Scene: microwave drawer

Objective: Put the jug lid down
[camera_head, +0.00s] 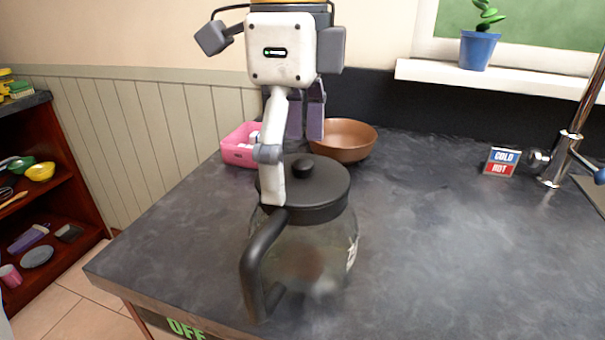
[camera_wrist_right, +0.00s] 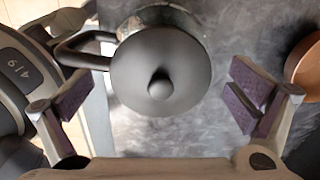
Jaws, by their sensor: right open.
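The glass jug (camera_head: 315,250) stands upright on the dark counter, with its black handle (camera_head: 257,265) toward the front left. The round black jug lid (camera_head: 328,182) with a knob on top appears seated on the jug's mouth. In the right wrist view the lid (camera_wrist_right: 135,75) lies centred between the fingers, with the jug's glass partly hidden behind it. My right gripper (camera_head: 295,165) is above the lid, its fingers pointing down. In the right wrist view the gripper (camera_wrist_right: 160,100) is open, with clear gaps between both pads and the lid. My left gripper is not in view.
Behind the jug are a pink container (camera_head: 238,152) and a brown bowl (camera_head: 345,138). A faucet (camera_head: 560,150) and a cold/hot sign (camera_head: 501,161) stand at the right. The counter (camera_head: 440,240) right of the jug is clear. A shelf unit (camera_head: 45,190) is at the far left.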

